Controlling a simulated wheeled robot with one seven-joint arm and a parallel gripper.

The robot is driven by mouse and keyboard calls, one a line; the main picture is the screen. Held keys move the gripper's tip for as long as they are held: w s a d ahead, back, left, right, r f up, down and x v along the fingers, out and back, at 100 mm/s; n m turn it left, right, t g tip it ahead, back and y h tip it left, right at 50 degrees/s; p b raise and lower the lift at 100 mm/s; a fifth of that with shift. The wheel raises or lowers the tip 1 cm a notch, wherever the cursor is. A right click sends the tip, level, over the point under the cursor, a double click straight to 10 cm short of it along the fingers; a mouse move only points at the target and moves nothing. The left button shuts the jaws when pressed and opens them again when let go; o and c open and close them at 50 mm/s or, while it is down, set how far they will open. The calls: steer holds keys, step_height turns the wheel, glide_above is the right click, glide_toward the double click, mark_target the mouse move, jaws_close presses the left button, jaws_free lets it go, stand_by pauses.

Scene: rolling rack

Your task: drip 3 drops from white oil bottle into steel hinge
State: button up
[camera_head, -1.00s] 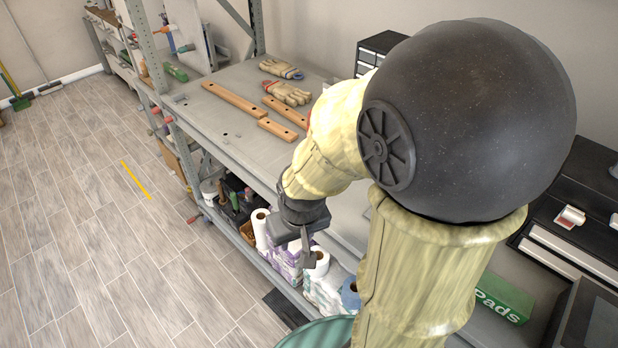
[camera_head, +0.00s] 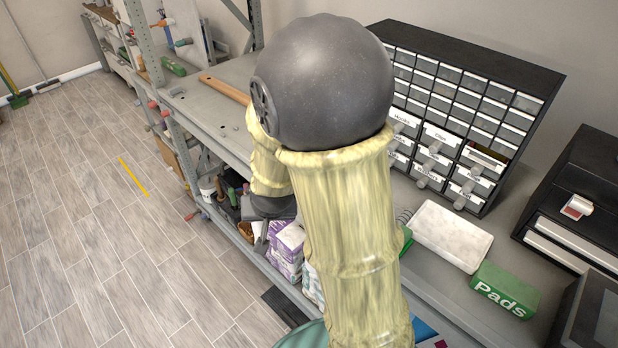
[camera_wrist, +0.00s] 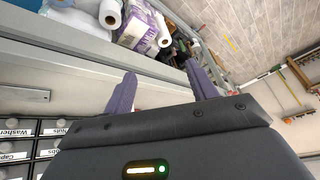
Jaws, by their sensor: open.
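I cannot make out the white oil bottle or the steel hinge in either view. In the wrist view, my gripper (camera_wrist: 160,69) has its two purple fingers spread apart with nothing between them. It is out over the front edge of the bench, with the lower shelf goods beyond the fingers. In the head view, my arm hides much of the bench middle, and the fingers cannot be made out clearly.
A black drawer cabinet (camera_head: 466,88) with labelled drawers stands at the bench back. A white box (camera_head: 450,232) and a green Pads box (camera_head: 504,290) lie in front. Purple-and-white packs (camera_head: 287,245) sit on the lower shelf. A wooden strip (camera_head: 224,90) lies left.

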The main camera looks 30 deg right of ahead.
steer(key=w+d+f+m+t+h+b, duration=0.4)
steer(key=w+m+h+b, duration=0.3)
steer(key=h, duration=0.7)
steer(key=shift+w+d+f+m+h+b, duration=0.3)
steer(key=shift+d+f+b, duration=0.1)
steer(key=shift+d+f, duration=0.45)
steer(key=shift+d, duration=0.1)
steer(key=p+x, duration=0.3)
steer(key=x, duration=0.9)
steer(key=shift+w, duration=0.15)
